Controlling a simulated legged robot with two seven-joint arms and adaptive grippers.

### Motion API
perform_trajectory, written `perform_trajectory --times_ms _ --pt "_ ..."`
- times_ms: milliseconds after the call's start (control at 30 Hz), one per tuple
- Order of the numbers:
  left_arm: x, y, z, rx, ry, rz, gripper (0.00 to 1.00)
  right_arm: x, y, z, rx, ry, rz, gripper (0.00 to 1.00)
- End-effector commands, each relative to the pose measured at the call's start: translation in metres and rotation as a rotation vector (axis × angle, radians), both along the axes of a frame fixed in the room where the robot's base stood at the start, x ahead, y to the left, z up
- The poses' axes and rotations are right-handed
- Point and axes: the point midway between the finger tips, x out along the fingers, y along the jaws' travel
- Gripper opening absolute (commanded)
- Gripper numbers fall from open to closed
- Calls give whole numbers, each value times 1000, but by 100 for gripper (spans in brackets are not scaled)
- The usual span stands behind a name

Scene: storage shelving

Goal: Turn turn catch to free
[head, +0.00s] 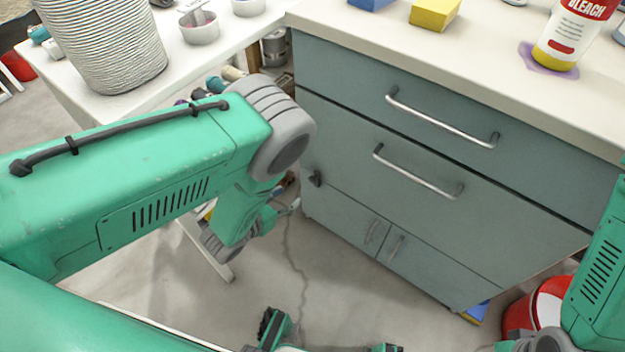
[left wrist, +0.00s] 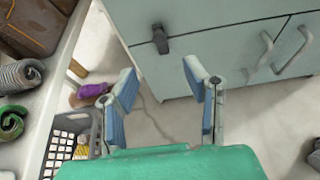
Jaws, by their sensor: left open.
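The turn catch (head: 316,178) is a small dark knob on the left edge of the grey-green cabinet front, just above the lower doors. It also shows in the left wrist view (left wrist: 160,38), at the top centre. My left gripper (head: 286,205) is partly hidden behind my arm in the head view, below and left of the catch. In the left wrist view my left gripper (left wrist: 163,82) has its two blue-padded fingers apart, with nothing between them. The catch lies beyond the fingertips, apart from them.
The cabinet (head: 430,160) has two drawers with metal handles and small doors below. A white table (head: 245,30) with a ribbed pot (head: 105,45) stands to the left. A grey basket (left wrist: 70,140) is below it. A red bucket (head: 540,305) stands at right.

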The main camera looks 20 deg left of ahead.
Motion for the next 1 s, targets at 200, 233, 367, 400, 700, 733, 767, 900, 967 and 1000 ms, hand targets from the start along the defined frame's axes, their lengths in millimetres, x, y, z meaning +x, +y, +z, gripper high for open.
perform_trajectory --times_ms 200,233,367,400,700,733,767,900,967,1000 --pt "42 -15 -22 -3 -3 1 41 0 0 -22 0 0 0 40" --pt "48 -17 -24 -3 -2 1 41 0 0 -25 0 0 0 40" --pt "70 -25 -34 -3 -2 1 41 0 0 -36 0 0 0 40" --pt "76 -27 -36 -2 -1 1 41 0 0 -38 0 0 0 40" --pt "100 -36 -45 -1 0 2 41 0 0 -48 0 0 0 40" --pt "100 -36 -45 -1 1 2 41 0 0 -48 0 0 0 40" --pt "101 -36 -45 -2 2 2 41 0 0 -48 0 0 0 40" --pt "101 -36 -44 -2 3 2 41 0 0 -48 0 0 0 40" --pt "101 -36 -44 -2 2 2 41 0 0 -48 0 0 0 40" --pt "101 -36 -44 -2 2 2 37 0 0 -48 0 0 0 40"
